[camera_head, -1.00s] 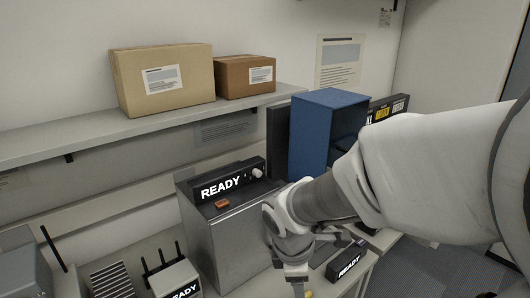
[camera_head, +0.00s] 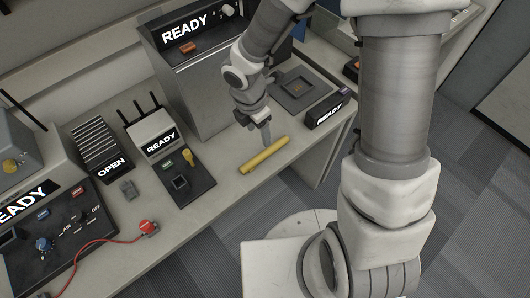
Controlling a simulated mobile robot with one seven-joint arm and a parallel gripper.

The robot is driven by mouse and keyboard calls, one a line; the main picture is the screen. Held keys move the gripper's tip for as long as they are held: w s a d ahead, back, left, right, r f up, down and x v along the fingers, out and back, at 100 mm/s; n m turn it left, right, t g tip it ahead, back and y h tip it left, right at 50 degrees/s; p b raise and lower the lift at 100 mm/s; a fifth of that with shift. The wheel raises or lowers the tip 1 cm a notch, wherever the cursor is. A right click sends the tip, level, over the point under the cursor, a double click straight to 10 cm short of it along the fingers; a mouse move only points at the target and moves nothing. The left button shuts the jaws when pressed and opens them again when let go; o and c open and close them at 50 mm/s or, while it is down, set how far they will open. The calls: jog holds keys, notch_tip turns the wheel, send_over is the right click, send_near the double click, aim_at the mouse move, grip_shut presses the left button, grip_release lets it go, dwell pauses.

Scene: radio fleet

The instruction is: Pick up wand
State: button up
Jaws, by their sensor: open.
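A yellow rod (camera_head: 264,155), which looks like the wand, lies on the grey bench near its front edge in the head view. It slants up to the right. My gripper (camera_head: 267,140) points down right at the rod's middle, at its far side. The fingers overlap in this view, so the gap between them is hard to see. Nothing shows held in the gripper. I cannot tell whether the fingertips touch the rod.
A metal box with a READY sign (camera_head: 187,38) stands behind my gripper. A square dark tray (camera_head: 325,90) and a small READY block (camera_head: 327,115) are to the right. Bare bench surrounds the rod.

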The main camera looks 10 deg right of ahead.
aim_at(264, 152)
jog(key=f+b, duration=0.1)
jog(key=f, duration=0.3)
jog(key=d+f+b, duration=0.1)
jog(key=f, duration=0.3)
jog(key=w+f+b, duration=0.1)
jog(key=f, duration=0.3)
jog(key=shift+w+d+f, duration=0.1)
jog(key=shift+d, duration=0.25)
jog(key=shift+c, duration=0.3)
grip_shut()
